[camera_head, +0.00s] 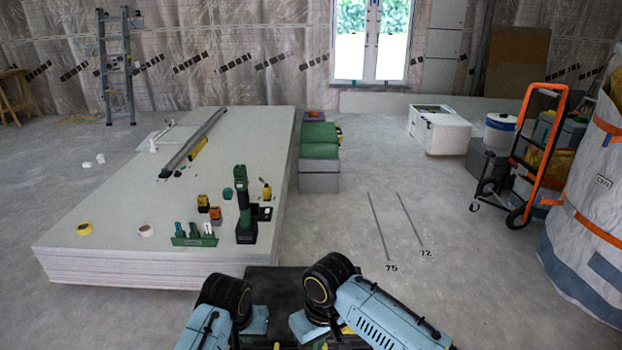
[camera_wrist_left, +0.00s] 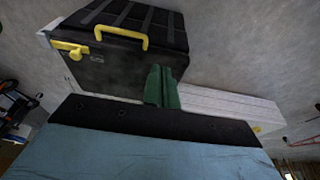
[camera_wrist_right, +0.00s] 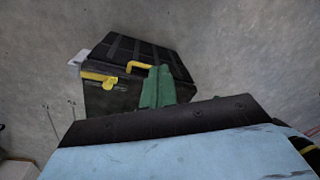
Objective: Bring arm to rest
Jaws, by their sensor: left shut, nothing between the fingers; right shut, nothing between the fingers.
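My two arms, with light blue links and black joints, come in at the bottom of the head view and are folded close together in front of my body. My left gripper (camera_wrist_left: 162,87) shows in the left wrist view as green fingers, pressed together with nothing between them. My right gripper (camera_wrist_right: 158,87) shows in the right wrist view, its green fingers also together and empty. In the head view the fingers are mostly hidden at the bottom edge. Neither gripper holds anything.
A low stack of pale panels (camera_head: 110,225) stands ahead on the left, with a green tool (camera_head: 243,203), tape rolls and a long rail (camera_head: 195,140) on it. Grey-green boxes (camera_head: 319,165) stand beside it. An orange hand truck (camera_head: 540,140) is at right. The middle floor is clear.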

